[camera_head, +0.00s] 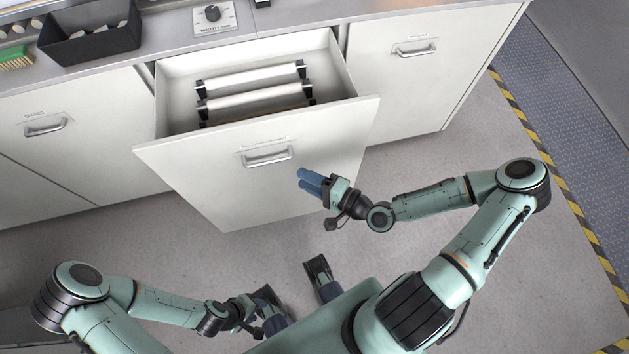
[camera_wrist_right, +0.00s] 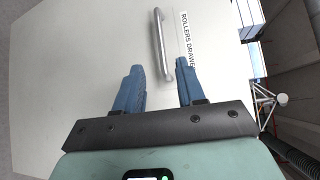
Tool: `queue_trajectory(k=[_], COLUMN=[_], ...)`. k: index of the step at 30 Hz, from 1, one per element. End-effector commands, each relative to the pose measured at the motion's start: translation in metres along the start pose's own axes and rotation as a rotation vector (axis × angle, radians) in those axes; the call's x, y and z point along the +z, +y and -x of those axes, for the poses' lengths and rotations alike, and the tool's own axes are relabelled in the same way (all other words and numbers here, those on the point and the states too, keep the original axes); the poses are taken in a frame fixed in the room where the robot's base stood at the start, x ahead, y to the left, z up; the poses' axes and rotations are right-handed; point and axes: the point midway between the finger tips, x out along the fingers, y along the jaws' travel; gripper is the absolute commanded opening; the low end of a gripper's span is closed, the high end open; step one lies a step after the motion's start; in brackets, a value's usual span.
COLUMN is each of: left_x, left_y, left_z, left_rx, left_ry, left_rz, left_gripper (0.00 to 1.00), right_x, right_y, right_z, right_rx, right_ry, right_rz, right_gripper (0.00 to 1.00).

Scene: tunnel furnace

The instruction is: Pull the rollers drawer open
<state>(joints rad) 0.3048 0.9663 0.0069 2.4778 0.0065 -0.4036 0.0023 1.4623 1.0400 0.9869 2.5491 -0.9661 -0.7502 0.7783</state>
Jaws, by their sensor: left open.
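The rollers drawer (camera_head: 340,139) is pulled out from the cabinet, and white rollers (camera_head: 255,93) on dark holders show inside it. Its metal bar handle (camera_head: 268,159) is on the front panel. In the right wrist view the handle (camera_wrist_right: 161,45) and the label "ROLLERS DRAWER" (camera_wrist_right: 187,38) show beyond the fingers. My right gripper (camera_head: 301,178) is just right of and below the handle, apart from it. Its blue fingers are spread with nothing between them (camera_wrist_right: 158,64). My left gripper (camera_head: 270,318) is low near my base, away from the drawer, open, with its fingers partly hard to make out.
Closed cabinet fronts with handles stand left (camera_head: 47,128) and right (camera_head: 415,49) of the drawer. The counter above holds a black bin (camera_head: 95,45), a green brush (camera_head: 15,58) and a dial panel (camera_head: 213,16). The floor before the drawer is clear. Yellow-black striping (camera_head: 560,190) runs at right.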

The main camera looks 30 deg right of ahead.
Motion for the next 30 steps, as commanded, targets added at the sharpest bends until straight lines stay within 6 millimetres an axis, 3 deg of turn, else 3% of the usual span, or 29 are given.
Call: queue_trajectory(k=[1,7,25,30], left_x=[0.004,0.008,0.008,0.008], left_y=[0.002,0.002,0.002,0.005], left_z=[0.008,0.013,0.013,0.021], left_rx=[-0.002,-0.004,-0.005,-0.004], left_ry=[-0.009,-0.023,-0.023,-0.021], left_rz=[0.001,0.002,0.002,0.002], left_gripper=[0.43,0.43,0.43,0.43], right_x=[-0.001,0.0,0.001,0.024], right_y=[-0.004,-0.003,-0.001,0.02], right_z=[0.007,0.019,0.019,0.01], right_rx=[0.001,-0.001,0.003,0.106], right_ry=[0.005,0.001,-0.002,-0.064], right_rz=[-0.004,-0.002,-0.001,-0.005], right_gripper=[0.39,0.39,0.39,0.39])
